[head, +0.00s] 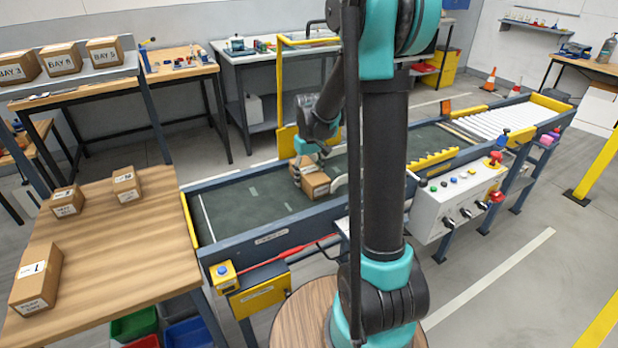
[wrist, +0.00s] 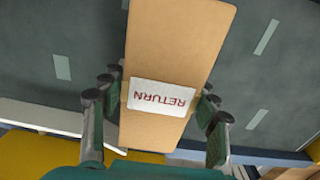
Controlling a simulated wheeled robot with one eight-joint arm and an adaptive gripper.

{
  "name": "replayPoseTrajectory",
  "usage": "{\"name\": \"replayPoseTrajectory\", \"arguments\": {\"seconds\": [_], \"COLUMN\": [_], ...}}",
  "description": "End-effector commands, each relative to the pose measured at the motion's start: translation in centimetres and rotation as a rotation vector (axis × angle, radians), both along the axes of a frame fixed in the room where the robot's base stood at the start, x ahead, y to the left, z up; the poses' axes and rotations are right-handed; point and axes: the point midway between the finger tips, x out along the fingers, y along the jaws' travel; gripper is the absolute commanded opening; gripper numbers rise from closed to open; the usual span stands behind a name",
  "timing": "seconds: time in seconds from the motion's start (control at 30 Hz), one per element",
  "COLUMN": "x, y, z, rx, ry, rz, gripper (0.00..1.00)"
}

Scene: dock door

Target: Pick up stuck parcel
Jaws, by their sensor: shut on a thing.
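A brown cardboard parcel (head: 316,186) is at the dark conveyor belt (head: 240,205) in the head view, partly hidden by my gripper (head: 310,168). In the wrist view the parcel (wrist: 170,50) has a white label reading RETURN. My gripper (wrist: 158,112) has a finger on each side of the parcel and is shut on it. I cannot tell whether the parcel touches the belt or is slightly above it.
A wooden table (head: 120,250) at the left holds several parcels. A control box (head: 455,205) with buttons is on the belt's near side. A yellow frame (head: 288,100) stands behind the belt. White rollers (head: 500,120) lie at the far right end.

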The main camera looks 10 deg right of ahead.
Motion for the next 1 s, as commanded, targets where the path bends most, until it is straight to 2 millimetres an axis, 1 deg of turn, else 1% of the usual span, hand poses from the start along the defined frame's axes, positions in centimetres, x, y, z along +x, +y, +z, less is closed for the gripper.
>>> {"name": "replayPoseTrajectory", "arguments": {"seconds": [0.03,0.1,0.33,0.47,0.67,1.0], "x": [0.0,0.0,0.0,0.0,0.0,0.0], "y": [0.0,0.0,0.0,0.0,0.0,0.0], "z": [0.0,0.0,0.1,0.5,2.6,7.4], "rx": [0.0,0.0,0.0,0.0,0.0,0.0], "ry": [0.0,0.0,0.0,0.0,0.0,0.0], "rz": [0.0,0.0,0.0,0.0,0.0,0.0], "gripper": [0.27,0.2,0.2,0.2,0.2,0.2]}}
